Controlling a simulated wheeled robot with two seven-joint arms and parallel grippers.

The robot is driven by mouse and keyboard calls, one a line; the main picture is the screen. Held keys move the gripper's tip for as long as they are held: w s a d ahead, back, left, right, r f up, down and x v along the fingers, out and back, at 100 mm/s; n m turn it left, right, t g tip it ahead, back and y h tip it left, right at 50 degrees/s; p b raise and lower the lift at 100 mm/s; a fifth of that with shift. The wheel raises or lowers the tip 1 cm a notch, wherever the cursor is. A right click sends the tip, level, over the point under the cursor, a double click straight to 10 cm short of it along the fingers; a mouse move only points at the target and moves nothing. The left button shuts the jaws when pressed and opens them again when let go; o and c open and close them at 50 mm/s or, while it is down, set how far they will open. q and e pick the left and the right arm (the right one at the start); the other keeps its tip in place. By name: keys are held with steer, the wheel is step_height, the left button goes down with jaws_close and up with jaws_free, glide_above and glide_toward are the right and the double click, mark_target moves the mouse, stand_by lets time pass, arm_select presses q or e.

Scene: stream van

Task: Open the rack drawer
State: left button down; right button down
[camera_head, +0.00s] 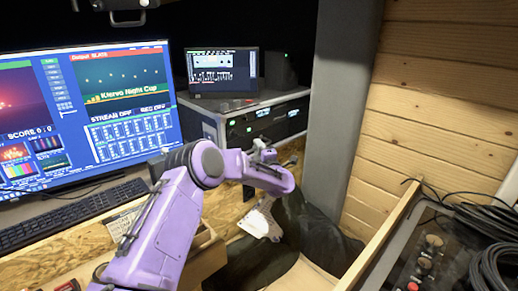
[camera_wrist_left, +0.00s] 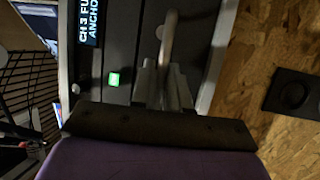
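The rack (camera_head: 265,120) is a dark-fronted unit in a grey case, at the back right of the desk in the head view. Its front has lit labels and green lights. In the left wrist view, the dark rack front (camera_wrist_left: 119,45) carries a pale curved drawer handle (camera_wrist_left: 170,35). My left gripper (camera_head: 262,150) is at the rack's lower front. In the left wrist view, its fingers (camera_wrist_left: 164,88) are close together on both sides of the handle and appear shut on it. The drawer's edges are hard to make out. My right gripper is not in view.
A large monitor (camera_head: 120,95) and keyboard (camera_head: 70,213) are at the left. A small screen (camera_head: 222,73) stands on the rack. A grey post (camera_head: 340,100) rises right of it. A dark chair (camera_head: 310,240) is below. A case with cables (camera_head: 450,250) is at lower right.

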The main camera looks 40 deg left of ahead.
arm_select(q)
steer(key=s+d+b, duration=0.1)
steer(key=d+b, duration=0.1)
steer(key=d, duration=1.7)
steer(key=shift+s+d, duration=0.2)
steer(key=shift+s, duration=0.15)
steer(key=c, duration=1.2)
jaws_free()
